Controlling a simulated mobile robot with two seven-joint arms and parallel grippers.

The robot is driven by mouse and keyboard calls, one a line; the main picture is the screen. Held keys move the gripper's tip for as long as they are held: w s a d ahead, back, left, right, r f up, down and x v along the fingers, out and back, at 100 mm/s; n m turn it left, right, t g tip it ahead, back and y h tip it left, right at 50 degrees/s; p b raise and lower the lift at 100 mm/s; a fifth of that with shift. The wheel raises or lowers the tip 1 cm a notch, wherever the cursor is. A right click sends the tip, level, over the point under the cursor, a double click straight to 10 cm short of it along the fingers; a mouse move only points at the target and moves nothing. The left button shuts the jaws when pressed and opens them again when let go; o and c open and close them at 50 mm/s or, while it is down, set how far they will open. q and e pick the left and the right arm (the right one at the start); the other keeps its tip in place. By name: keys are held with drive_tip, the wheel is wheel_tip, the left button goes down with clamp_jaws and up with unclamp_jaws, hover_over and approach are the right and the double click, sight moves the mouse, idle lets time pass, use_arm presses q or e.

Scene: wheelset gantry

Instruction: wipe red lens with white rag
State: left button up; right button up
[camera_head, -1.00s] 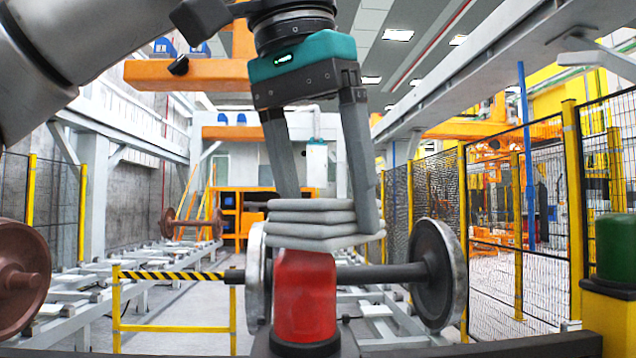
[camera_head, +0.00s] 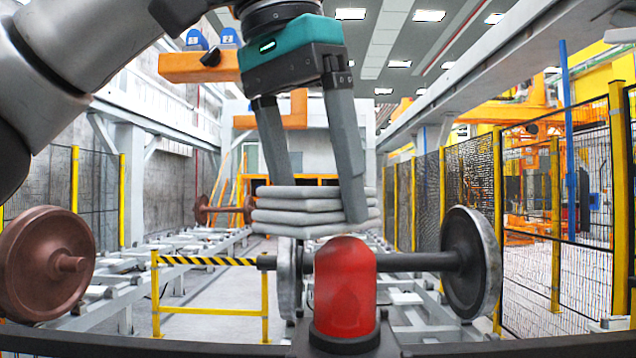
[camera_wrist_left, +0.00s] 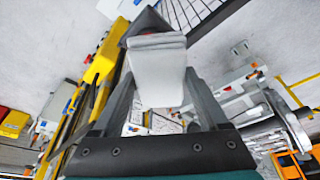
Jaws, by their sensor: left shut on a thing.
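The red lens (camera_head: 345,290) is a domed cylinder on a dark round base, upright at the lower middle of the head view. The white rag (camera_head: 300,214) is a folded, layered greyish-white pad. My left gripper (camera_head: 318,208) is shut on the rag, with its fingers pointing down. The rag is just above and left of the lens's dome top; I cannot tell whether they touch. My right gripper is not in view.
A dark rail (camera_head: 235,345) runs along the front below the lens. Behind the lens is a wheelset (camera_head: 470,262) with a dark axle. A brown wheel (camera_head: 45,265) stands at the left. A yellow-black barrier (camera_head: 208,261) and mesh fence (camera_head: 535,200) stand farther back.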

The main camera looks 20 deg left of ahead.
use_arm(q)
wheel_tip(320, 180, up, 2)
drive_tip(key=shift+r+p, duration=0.2)
drive_tip(key=shift+p, duration=0.5)
drive_tip(key=shift+r, duration=1.45)
drive_tip(key=shift+r, duration=1.5)
